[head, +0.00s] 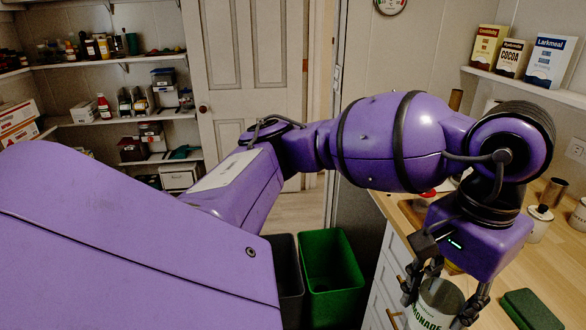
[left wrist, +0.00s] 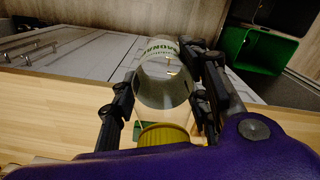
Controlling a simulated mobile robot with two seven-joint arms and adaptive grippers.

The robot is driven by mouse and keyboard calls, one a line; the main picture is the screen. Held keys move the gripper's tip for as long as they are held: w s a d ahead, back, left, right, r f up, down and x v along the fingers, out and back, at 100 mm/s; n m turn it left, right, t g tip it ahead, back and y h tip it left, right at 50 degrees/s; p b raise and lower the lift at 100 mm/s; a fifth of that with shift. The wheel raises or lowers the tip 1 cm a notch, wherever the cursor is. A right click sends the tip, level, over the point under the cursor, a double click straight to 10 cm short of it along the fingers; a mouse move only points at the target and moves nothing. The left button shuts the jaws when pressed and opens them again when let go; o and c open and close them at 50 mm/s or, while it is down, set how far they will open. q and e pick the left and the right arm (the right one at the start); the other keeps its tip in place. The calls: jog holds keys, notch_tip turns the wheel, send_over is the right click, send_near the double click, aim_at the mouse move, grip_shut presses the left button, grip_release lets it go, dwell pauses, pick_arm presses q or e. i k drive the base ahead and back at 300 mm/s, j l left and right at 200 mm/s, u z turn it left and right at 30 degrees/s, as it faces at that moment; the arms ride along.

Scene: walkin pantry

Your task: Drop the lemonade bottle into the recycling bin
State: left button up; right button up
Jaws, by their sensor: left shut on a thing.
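The lemonade bottle (head: 437,303) is clear with a white and green label; its lower part is cut off by the head picture's bottom edge. My left gripper (head: 445,296) is shut on it, one finger on each side. In the left wrist view the bottle (left wrist: 163,85) lies between the fingers, its yellow cap (left wrist: 168,137) towards the wrist. It shows against the counter's front edge; its height above the counter is unclear. An empty-looking green bin (head: 330,272) stands on the floor left of the counter. It also shows in the left wrist view (left wrist: 262,50). My right gripper is out of view.
A dark grey bin (head: 286,270) stands left of the green one. The wooden counter (head: 540,262) with drawers (head: 389,290) is on the right; a green sponge-like block (head: 531,310), canisters and a metal cup (head: 552,193) stand on it. Stocked shelves line the back left.

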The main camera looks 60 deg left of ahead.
aim_at(331, 284)
jog(key=i+j+u, duration=0.15)
jog(key=j+u, duration=0.2)
jog(key=i+j+u, duration=0.15)
jog(key=u, duration=0.25)
jog(key=i+j, duration=0.45)
jog(key=j, duration=0.15)
jog(key=i+j, duration=0.45)
jog(key=j, duration=0.15)
